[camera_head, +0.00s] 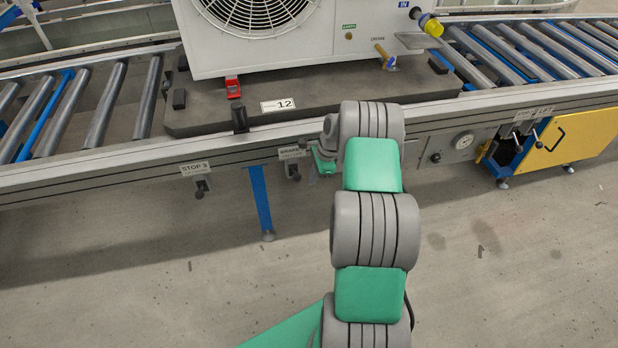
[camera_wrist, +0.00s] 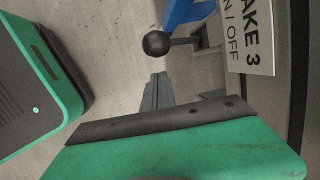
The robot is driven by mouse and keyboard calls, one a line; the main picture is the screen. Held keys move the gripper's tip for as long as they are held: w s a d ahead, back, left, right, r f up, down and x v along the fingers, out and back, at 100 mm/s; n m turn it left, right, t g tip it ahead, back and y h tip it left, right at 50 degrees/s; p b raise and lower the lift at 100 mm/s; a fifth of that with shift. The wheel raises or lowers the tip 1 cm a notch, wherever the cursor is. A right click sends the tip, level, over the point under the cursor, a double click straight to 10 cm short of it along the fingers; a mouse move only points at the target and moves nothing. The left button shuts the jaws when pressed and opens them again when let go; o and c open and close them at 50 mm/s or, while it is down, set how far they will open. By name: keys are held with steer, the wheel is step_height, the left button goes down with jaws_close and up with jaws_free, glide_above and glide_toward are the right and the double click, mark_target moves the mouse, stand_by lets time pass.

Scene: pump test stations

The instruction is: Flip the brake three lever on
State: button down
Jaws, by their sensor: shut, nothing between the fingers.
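The brake three lever has a black ball knob (camera_wrist: 156,43) on a short metal stem, which runs left from its bracket in the wrist view. The label beside it (camera_wrist: 247,38) reads "AKE 3" with "ON / OFF" partly cut off. In the head view the lever (camera_head: 293,172) hangs under its label on the conveyor's front rail. My gripper (camera_wrist: 158,76) is shut and empty; its grey fingertips are just below the knob in the wrist view, with a visible gap in the picture. In the head view my arm hides most of the gripper, right of the lever.
The stop 3 lever (camera_head: 200,188) is on the rail to the left. A blue support leg (camera_head: 261,200) stands between the two levers. A white pump unit (camera_head: 265,45) rests on a dark pallet (camera_head: 195,118) above. A yellow box (camera_head: 575,140) is at right. The floor in front is clear.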

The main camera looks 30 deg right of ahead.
steer(key=d+p+v, duration=0.1)
steer(key=p+v, duration=0.1)
steer(key=v, duration=0.8)
steer(key=shift+w+d+f+p, duration=0.2)
steer(key=shift+w+d+p, duration=0.05)
steer(key=shift+p, duration=0.05)
steer(key=s+a+r+n+h+p, duration=0.1)
steer(key=s+a+r+n+p, duration=0.25)
steer(key=r, duration=0.55)
steer(key=a+r+n+p, duration=0.3)
steer(key=a+r+p, duration=0.1)
steer(key=a+r, duration=0.35)
steer(key=s+a+r+n+h+p, duration=0.1)
steer(key=a+r+n+p, duration=0.25)
steer(key=r, duration=0.55)
steer(key=s+a+r+n+p, duration=0.4)
steer(key=s+a+r+n, duration=0.1)
steer(key=s, duration=0.3)
steer(key=s+a+r+n+p, duration=0.5)
steer(key=s+a+r+n, duration=0.1)
steer(key=s+r, duration=0.2)
steer(key=shift+s+a+r+t+h, duration=0.15)
steer(key=shift+s+a+t+h, duration=0.25)
steer(key=shift+s, duration=0.35)
